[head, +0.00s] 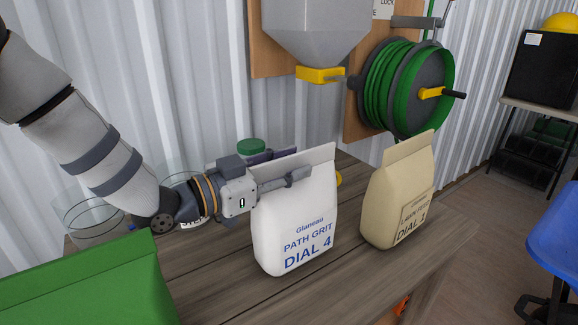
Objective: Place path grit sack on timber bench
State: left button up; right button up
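The white path grit sack (296,215), with blue lettering "PATH GRIT DIAL 4", stands upright over the timber bench (345,285). I cannot tell whether its base touches the boards. My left gripper (298,163) comes in from the left at the sack's upper part. One finger lies across the front face and the other shows behind the top edge, so it is shut on the sack. The sack hides part of the rear finger. My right gripper is not in view.
A tan sack (398,195) marked "DIAL 1" stands to the right on the bench. A green sack (90,285) fills the lower left. Clear containers (85,220) stand behind my arm. A grey hopper (315,35) and green hose reel (405,88) hang behind. Bare boards show in front.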

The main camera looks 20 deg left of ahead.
pick_arm(q)
jog(key=p+v, duration=0.2)
jog(key=v, duration=1)
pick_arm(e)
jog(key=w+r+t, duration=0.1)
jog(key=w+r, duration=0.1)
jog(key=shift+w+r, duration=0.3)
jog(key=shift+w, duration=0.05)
